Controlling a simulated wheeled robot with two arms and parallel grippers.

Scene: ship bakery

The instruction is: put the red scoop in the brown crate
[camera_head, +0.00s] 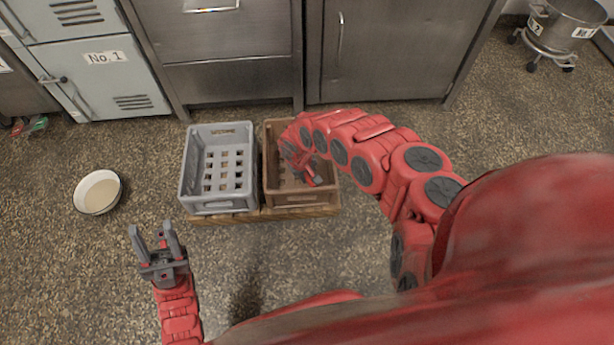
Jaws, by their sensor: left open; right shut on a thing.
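The brown crate (301,199) stands on a low wooden board in front of the steel cabinets, right of the grey crate. My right arm reaches over it from the right and covers its back right part. My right gripper (312,178) points down at the crate's opening and is shut on a small red thing, apparently the red scoop. The scoop is mostly hidden by the gripper and arm, and I cannot tell whether it touches the crate floor. My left gripper (151,228) is open and empty above the floor, left of and nearer than the crates.
The empty grey crate (218,206) stands close beside the brown one. A white bowl (98,192) lies on the floor at left. Lockers (90,60) and steel cabinets (385,50) line the back. A wheeled metal pot (565,25) stands at far right.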

